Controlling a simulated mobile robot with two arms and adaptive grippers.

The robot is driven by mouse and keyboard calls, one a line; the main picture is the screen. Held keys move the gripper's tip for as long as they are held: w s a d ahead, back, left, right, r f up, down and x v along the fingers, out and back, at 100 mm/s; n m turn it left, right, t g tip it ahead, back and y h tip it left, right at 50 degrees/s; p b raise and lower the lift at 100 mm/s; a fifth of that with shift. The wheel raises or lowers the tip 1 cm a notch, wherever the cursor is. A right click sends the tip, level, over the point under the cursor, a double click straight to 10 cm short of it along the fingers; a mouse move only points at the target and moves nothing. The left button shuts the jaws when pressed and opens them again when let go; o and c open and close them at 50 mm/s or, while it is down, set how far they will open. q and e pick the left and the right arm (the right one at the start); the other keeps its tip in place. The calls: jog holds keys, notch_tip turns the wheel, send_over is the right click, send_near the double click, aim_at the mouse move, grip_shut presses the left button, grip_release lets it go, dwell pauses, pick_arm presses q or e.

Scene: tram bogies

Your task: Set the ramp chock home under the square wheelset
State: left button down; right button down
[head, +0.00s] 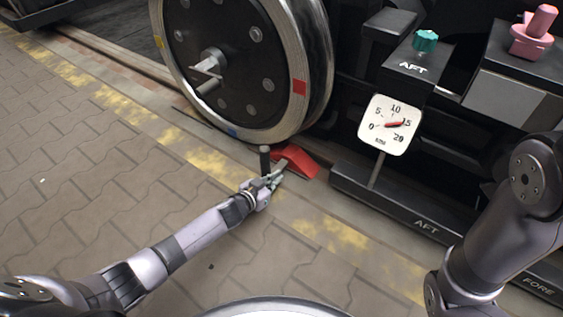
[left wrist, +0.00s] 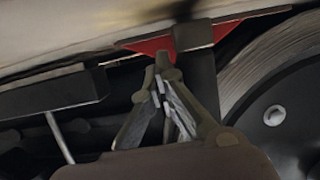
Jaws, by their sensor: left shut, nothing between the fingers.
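The red ramp chock (head: 298,162) lies low by the bottom right of the large wheel (head: 235,70), close to the rim; I cannot tell whether they touch. The wheel's pale rim carries red, blue and yellow marks. A dark upright handle (head: 265,158) stands at the chock's near left end. My left gripper (head: 273,180) is shut and empty, right beside the handle and chock. In the left wrist view the shut fingertips (left wrist: 166,68) are just in front of the red chock (left wrist: 150,45), beside its dark handle (left wrist: 194,36). My right gripper is out of view.
A white dial gauge (head: 389,125) on a post stands right of the chock, above a dark beam marked AFT (head: 410,215). A teal knob (head: 426,41) and pink knob (head: 533,35) sit on boxes behind. The paving (head: 90,160) at left is clear.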

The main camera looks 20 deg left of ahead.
aim_at(265, 173)
pick_arm(q)
jog(key=shift+w+a, duration=0.3)
jog(key=shift+a, duration=0.45)
jog(key=shift+w+a, duration=0.25)
jog(key=shift+a, duration=0.5)
jog(key=shift+w+a, duration=0.25)
jog(key=shift+a, duration=0.5)
jog(key=shift+w+a, duration=0.25)
jog(key=shift+a, duration=0.45)
jog(key=shift+s+d+p, duration=0.2)
jog(key=shift+d+p, duration=0.1)
jog(key=shift+d, duration=0.2)
jog(key=shift+s+d+p, duration=0.15)
jog(key=shift+d+p, duration=0.1)
jog(key=shift+d, duration=0.2)
jog(key=shift+s+d+p, duration=0.15)
jog(key=shift+s+d, duration=0.05)
jog(key=shift+d, duration=0.3)
jog(key=shift+s+d+p, duration=0.15)
jog(key=shift+d, duration=0.35)
